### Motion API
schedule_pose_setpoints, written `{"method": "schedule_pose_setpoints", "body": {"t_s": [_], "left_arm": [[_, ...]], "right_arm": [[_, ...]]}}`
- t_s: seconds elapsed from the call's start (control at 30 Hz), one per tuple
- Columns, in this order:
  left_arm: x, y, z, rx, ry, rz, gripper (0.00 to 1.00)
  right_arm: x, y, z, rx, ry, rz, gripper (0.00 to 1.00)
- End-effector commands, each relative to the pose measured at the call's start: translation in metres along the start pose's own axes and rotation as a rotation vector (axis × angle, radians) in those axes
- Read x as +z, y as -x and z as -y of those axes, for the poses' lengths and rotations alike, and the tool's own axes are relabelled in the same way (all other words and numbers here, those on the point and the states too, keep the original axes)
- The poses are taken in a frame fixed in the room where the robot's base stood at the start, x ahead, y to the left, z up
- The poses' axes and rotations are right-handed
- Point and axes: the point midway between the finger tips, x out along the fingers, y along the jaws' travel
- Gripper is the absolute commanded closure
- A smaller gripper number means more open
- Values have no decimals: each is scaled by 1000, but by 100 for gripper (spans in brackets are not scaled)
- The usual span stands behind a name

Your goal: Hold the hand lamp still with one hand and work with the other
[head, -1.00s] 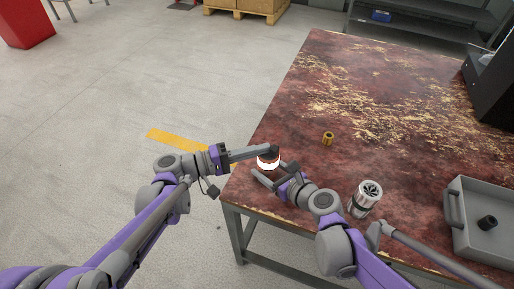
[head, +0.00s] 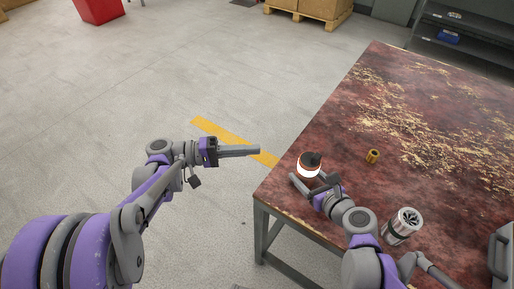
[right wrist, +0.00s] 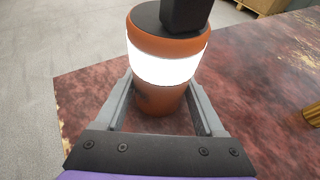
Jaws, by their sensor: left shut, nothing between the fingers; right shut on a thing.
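The hand lamp (head: 309,168) stands near the table's left corner, with an orange body, a glowing white band and a black top. In the right wrist view the lamp (right wrist: 165,65) rises upright between the two fingers. My right gripper (head: 314,184) is shut on the lamp, one finger on each side of its lower body. My left gripper (head: 255,150) is shut and empty. It is left of the lamp, apart from it, and appears over the floor beyond the table edge.
A small brass piece (head: 372,156) and a silver cylinder with a dark finned end (head: 402,226) are on the worn red table (head: 420,130). A grey tray (head: 501,250) is cut off at the right. The floor left of the table is open, with a yellow stripe (head: 232,139).

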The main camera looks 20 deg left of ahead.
Motion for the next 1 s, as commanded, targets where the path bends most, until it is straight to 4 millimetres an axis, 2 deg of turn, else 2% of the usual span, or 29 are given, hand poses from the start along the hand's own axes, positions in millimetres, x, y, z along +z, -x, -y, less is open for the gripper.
{"method": "schedule_pose_setpoints", "body": {"t_s": [0.27, 0.3, 0.43, 0.77, 0.87, 1.0], "left_arm": [[0, 0, 0, 0, 0, 0, 100], [0, 0, 0, 0, 0, 0, 100], [0, 0, 0, 0, 0, 0, 100], [0, 0, 0, 0, 0, 0, 100], [0, 0, 0, 0, 0, 0, 100], [0, 0, 0, 0, 0, 0, 100]], "right_arm": [[0, 0, 0, -1, 0, 0, 93], [0, 0, 0, -1, 0, 0, 24], [0, 0, 0, -1, 0, 0, 0], [0, 4, 1, -2, 0, 0, 0], [0, 15, 1, -2, 0, 0, 0], [0, 39, 1, -4, -1, -1, 0]]}}
